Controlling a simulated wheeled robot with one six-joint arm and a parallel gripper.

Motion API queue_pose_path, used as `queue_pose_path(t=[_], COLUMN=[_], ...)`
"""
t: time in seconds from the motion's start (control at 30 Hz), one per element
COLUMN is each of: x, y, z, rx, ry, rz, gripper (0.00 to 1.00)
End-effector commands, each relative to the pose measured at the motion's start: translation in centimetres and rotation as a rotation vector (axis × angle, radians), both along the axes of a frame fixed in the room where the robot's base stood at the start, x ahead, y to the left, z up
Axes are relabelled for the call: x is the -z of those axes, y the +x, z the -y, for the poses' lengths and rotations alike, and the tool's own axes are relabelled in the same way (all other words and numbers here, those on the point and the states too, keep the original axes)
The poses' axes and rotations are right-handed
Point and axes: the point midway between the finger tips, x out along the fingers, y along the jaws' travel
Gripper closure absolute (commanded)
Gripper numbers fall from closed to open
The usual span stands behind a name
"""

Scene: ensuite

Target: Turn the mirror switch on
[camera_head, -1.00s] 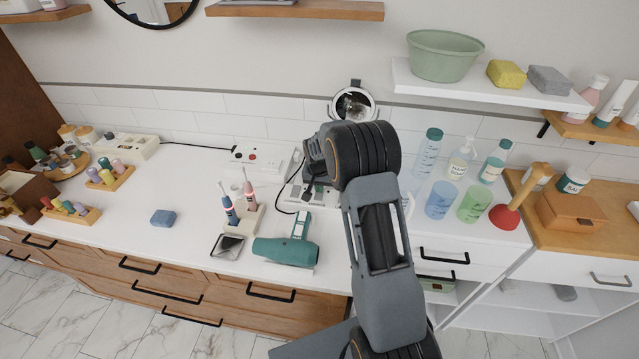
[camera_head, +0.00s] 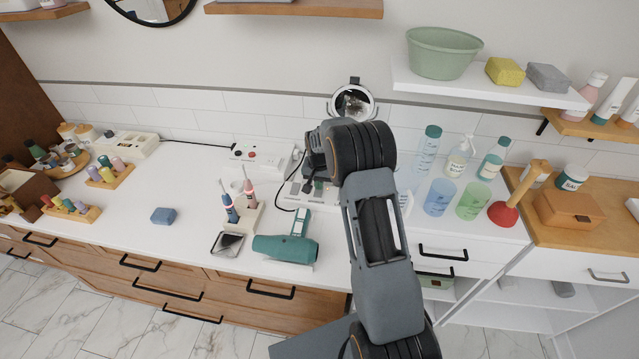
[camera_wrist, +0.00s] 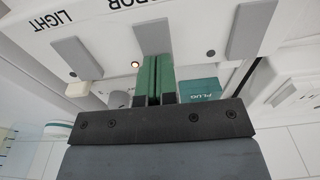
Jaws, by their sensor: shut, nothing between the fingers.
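The switch panel shows in the wrist view as a white board (camera_wrist: 195,42) with grey rocker switches. The middle rocker (camera_wrist: 152,36) is beside a partly cut-off label whose readable end looks like "ROR". A small round indicator (camera_wrist: 135,65) near it looks pale orange and lit. The left rocker (camera_wrist: 77,57) is by the word "LIGHT", and another rocker (camera_wrist: 250,28) is at right. My gripper (camera_wrist: 157,62) is shut and empty, its green fingertips at the lower end of the middle rocker; contact cannot be told. In the head view my arm hides much of the panel (camera_head: 294,196).
A round mirror (camera_head: 352,102) stands behind my arm. A teal hairdryer (camera_head: 285,248) and toothbrush holder (camera_head: 246,216) are to the left. Blue and green cups and bottles (camera_head: 425,150) are close on the right. A green block marked "PLUG" (camera_wrist: 198,90) is beside my fingers.

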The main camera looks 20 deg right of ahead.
Motion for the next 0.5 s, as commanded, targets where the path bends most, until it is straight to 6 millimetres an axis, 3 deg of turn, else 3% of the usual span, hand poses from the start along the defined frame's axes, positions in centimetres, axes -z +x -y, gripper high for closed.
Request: queue_pose_path(t=[0.03,0.5], x=[0.98,0.66], y=[-0.90,-1.60], z=[-0.27,-0.85], rx=[0.000,-0.001], ry=[0.005,0.006], rz=[-0.028,-0.031], gripper=[1.00,1.00])
